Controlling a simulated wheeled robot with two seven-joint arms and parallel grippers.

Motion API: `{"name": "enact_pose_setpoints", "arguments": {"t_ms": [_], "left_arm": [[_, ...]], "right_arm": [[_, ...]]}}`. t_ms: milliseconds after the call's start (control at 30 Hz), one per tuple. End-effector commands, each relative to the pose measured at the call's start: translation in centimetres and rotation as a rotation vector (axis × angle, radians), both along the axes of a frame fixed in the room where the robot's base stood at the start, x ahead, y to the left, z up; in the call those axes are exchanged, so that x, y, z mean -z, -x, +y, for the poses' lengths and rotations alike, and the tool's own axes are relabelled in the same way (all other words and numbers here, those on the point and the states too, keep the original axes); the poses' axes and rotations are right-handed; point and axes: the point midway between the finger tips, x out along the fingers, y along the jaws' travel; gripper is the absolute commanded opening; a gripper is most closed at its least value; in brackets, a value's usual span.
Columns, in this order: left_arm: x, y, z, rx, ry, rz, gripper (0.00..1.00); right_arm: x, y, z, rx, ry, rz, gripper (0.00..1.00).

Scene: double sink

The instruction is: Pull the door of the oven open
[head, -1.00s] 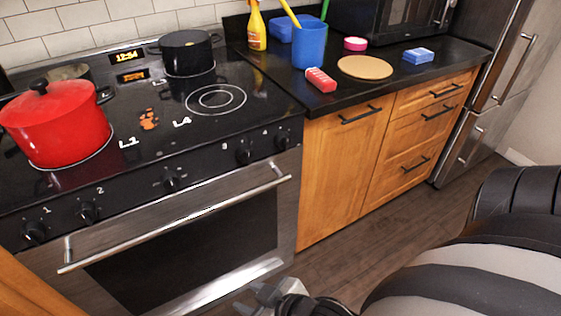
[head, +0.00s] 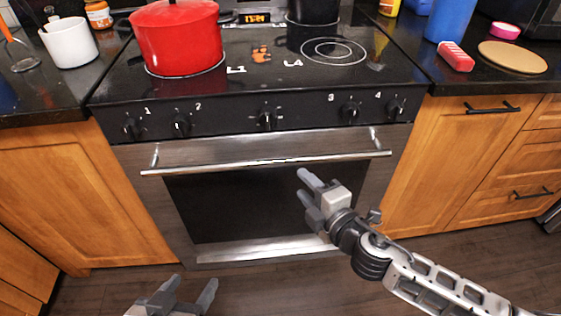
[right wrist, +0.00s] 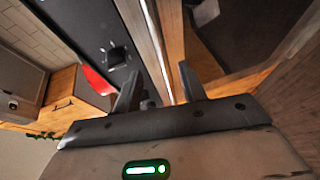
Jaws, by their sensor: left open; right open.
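The oven door (head: 225,205) is shut, with a dark window in a steel frame. Its long handle bar (head: 220,166) runs across the top of the door. My right gripper (head: 302,183) is open in front of the door, with its fingertips just below the right half of the bar in the head view. In the right wrist view a bright bar-like edge (right wrist: 158,50) runs toward the gap between the open fingers (right wrist: 160,88); contact cannot be told. My left gripper (head: 193,283) is open and empty, low in front of the oven near the floor.
Knobs (head: 267,118) line the panel above the handle. A red pot (head: 178,40) and a black pot (head: 313,10) stand on the cooktop. Wooden cabinets (head: 95,190) flank the oven. The floor (head: 255,290) before it looks clear.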

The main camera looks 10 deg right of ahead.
Motion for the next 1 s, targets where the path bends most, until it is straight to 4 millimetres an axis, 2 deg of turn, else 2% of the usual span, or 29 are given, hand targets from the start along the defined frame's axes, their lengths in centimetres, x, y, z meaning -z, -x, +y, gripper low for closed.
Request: {"name": "enact_pose_setpoints", "arguments": {"t_ms": [33, 300, 500, 700, 967, 1000], "left_arm": [[0.0, 0.0, 0.0, 0.000, 0.000, 0.000, 0.60], [0.4, 0.0, 0.0, 0.000, -0.002, 0.001, 0.60], [0.6, -0.1, 0.0, 0.001, -0.003, -0.005, 0.60], [0.1, -0.2, 0.0, 0.000, -0.001, -0.019, 0.60], [0.1, -0.2, 0.0, 0.002, -0.001, -0.018, 0.60], [0.1, -0.2, 0.0, 0.002, -0.001, -0.018, 0.60]], "right_arm": [[0.0, -1.2, 0.5, 0.000, -0.002, -0.003, 0.41], [1.2, -6.5, 2.8, 0.001, -0.002, -0.001, 0.41], [1.9, -9.2, 3.9, 0.001, -0.003, 0.000, 0.41], [2.1, -10.3, 4.4, 0.000, -0.003, 0.002, 0.41], [2.1, -10.4, 4.5, 0.000, -0.004, 0.003, 0.41], [2.1, -10.4, 4.5, 0.000, -0.004, 0.003, 0.36]]}}
